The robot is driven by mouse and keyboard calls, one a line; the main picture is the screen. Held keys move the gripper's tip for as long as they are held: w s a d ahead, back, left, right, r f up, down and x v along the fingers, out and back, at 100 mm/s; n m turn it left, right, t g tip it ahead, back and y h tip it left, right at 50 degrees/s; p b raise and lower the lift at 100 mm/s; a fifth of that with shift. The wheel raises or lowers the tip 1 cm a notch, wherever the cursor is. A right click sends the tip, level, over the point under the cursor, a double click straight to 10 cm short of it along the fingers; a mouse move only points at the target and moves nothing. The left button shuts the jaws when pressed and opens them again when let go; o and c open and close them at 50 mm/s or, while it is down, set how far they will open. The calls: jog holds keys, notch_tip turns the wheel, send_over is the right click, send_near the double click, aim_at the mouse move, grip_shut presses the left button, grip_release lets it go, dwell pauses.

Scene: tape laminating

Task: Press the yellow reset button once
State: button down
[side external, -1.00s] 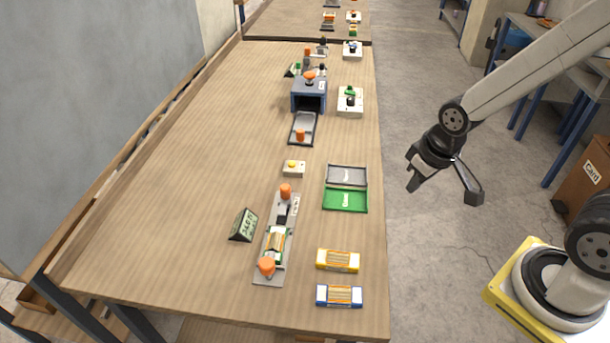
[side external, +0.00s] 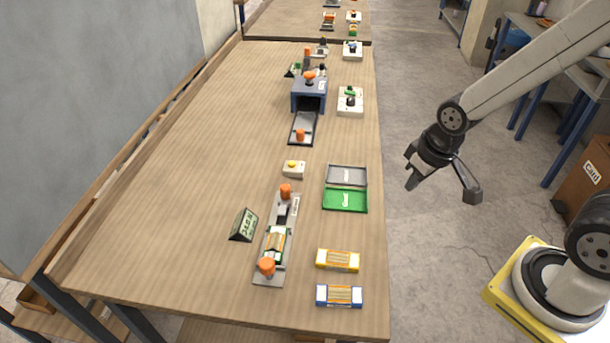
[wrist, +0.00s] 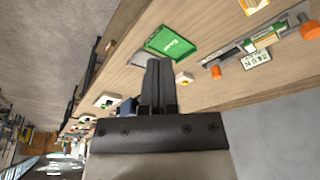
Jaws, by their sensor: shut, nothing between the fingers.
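The yellow reset button (side external: 292,164) sits on a small white box (side external: 293,172) near the middle of the table. It also shows in the wrist view (wrist: 182,76), just right of the fingers. My gripper (side external: 411,183) is off to the right of the table edge, above the floor and well apart from the button. In the wrist view its fingers (wrist: 158,64) are together with nothing between them.
A grey fixture with orange knobs (side external: 277,235) and a small display (side external: 244,225) stand in front of the button. Grey (side external: 347,176) and green (side external: 345,200) trays lie to its right. A blue machine (side external: 309,94) stands behind.

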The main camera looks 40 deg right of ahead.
jog(key=w+d+n+t, duration=0.1)
jog(key=w+n+t, duration=0.15)
jog(key=w, duration=0.75)
jog(key=n+t+y, duration=0.3)
jog(key=n+y, duration=0.1)
jog(key=n, duration=0.8)
send_over(295, 164)
jog(key=shift+w+f, duration=0.1)
jog(key=shift+f, duration=1.25)
jog(key=shift+f, duration=0.15)
jog(key=shift+f, duration=4.2)
